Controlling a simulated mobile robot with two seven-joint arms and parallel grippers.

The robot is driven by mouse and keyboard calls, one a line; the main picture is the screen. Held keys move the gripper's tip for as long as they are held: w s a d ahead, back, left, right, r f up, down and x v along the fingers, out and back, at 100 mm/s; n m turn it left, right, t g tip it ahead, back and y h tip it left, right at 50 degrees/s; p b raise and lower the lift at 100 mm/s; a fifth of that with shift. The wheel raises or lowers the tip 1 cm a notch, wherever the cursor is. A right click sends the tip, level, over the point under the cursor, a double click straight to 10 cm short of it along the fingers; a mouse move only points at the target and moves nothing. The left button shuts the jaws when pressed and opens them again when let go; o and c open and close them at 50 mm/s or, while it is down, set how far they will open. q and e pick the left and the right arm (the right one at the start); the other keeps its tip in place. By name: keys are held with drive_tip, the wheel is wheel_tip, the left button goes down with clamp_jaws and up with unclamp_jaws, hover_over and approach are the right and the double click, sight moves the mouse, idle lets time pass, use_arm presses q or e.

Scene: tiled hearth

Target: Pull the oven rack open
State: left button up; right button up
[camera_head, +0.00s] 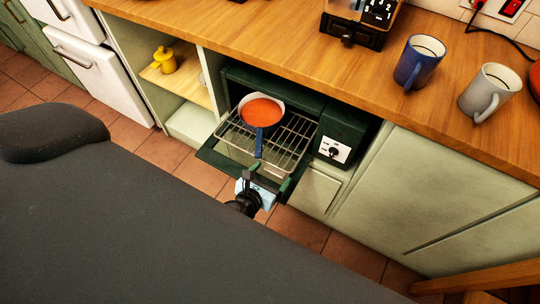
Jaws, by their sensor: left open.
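The dark green oven (340,125) is built in under the counter, its door (210,152) folded down. The wire rack (285,145) sticks out of the oven over the open door. A white pan (262,112) with orange-red contents and a blue handle sits on the rack, handle toward the front. My left gripper (266,175) is open at the rack's front edge, close to the end of the pan handle. I cannot tell whether it touches the rack. My right gripper is not in view.
The wooden counter (260,45) runs above the oven, with a blue mug (416,64), a grey mug (488,92) and a dark appliance (356,22). A yellow pot (164,60) stands on an open shelf at left. Tiled floor (300,228) lies in front.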

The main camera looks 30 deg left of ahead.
use_arm(q)
drive_tip(key=shift+s+r, duration=0.1)
drive_tip(key=shift+s, duration=0.2)
drive_tip(key=p+v, duration=0.1)
drive_tip(key=v, duration=0.6)
drive_tip(key=shift+r, duration=0.1)
